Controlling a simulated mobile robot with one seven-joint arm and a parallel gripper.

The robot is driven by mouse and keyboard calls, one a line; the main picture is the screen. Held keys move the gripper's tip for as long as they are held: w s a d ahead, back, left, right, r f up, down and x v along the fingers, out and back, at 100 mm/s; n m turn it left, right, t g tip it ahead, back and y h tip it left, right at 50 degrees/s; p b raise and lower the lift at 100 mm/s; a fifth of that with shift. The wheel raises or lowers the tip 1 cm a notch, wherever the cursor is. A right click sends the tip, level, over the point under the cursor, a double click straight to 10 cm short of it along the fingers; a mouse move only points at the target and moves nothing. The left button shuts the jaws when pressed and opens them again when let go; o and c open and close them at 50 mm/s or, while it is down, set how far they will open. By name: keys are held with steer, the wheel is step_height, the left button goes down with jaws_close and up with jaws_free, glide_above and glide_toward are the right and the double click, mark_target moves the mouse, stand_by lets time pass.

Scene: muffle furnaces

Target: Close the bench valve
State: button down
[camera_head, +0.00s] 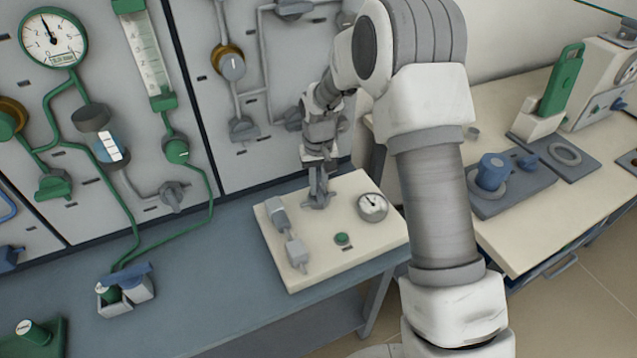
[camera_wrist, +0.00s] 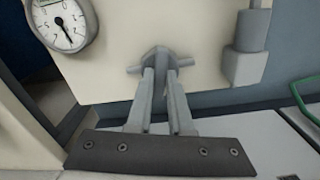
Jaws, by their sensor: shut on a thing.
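The fingers hide part of the handle's centre. In the head view the handle (camera_head: 319,204) is small and partly covered by the gripper.
The panel also carries a round gauge (camera_head: 372,206), a green button (camera_head: 342,239) and grey fittings (camera_head: 297,252). A wall panel with pipes, valves and a green gauge (camera_head: 53,38) stands behind. At the right, another bench holds a blue knob (camera_head: 491,170) and a green-handled device (camera_head: 563,80).

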mark_target(319, 189)
steer(key=shift+n, duration=1.3)
steer(key=c, duration=0.8)
jaws_free()
steer(key=shift+r, duration=0.1)
step_height(319, 189, up, 17)
steer(key=p, duration=0.2)
steer(key=shift+r+p, duration=0.15)
steer(key=shift+p, duration=0.25)
